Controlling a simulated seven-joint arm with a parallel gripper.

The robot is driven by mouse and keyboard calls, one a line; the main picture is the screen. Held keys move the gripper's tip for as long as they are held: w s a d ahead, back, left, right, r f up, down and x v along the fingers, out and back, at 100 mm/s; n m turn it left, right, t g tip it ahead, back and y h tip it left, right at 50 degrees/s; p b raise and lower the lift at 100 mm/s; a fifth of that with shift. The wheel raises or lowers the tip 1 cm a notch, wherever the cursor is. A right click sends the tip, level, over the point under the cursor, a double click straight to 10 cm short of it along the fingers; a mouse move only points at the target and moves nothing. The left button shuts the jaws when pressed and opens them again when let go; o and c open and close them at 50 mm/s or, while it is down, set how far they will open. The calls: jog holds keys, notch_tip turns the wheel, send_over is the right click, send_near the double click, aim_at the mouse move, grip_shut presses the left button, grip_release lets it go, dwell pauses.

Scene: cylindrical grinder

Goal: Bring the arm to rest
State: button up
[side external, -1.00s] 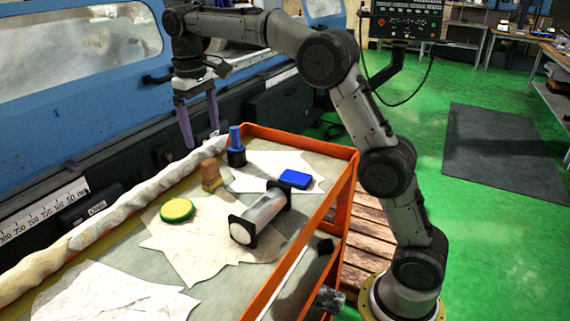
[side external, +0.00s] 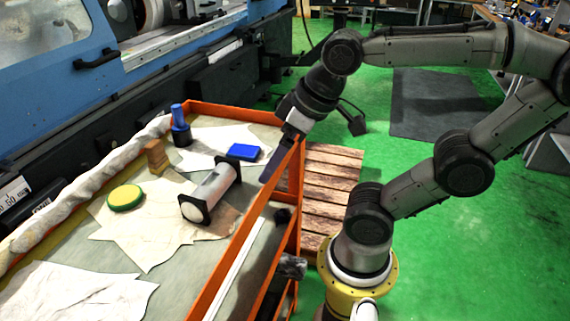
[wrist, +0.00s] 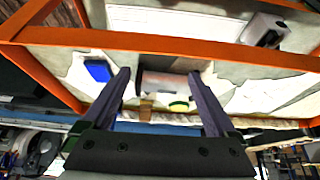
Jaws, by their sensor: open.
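My gripper (side external: 281,153) hangs beside the right rim of the orange-framed cart (side external: 238,245), tilted down and to the left. In the wrist view my gripper (wrist: 160,78) shows two dark fingers spread wide apart, with nothing held between them. The cart's near rail (wrist: 150,42) crosses the wrist view beyond the fingertips. The arm is folded back to the right, above the green floor.
On the cart are a clear cylinder with black ends (side external: 211,190), a green-yellow disc (side external: 125,197), a wooden block (side external: 156,157), a blue-black bottle (side external: 180,126) and a blue box (side external: 236,152). The blue grinder (side external: 85,75) stands behind. A wooden pallet (side external: 330,185) lies right.

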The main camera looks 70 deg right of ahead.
jog(key=shift+s+f, duration=0.75)
jog(key=shift+f, duration=0.05)
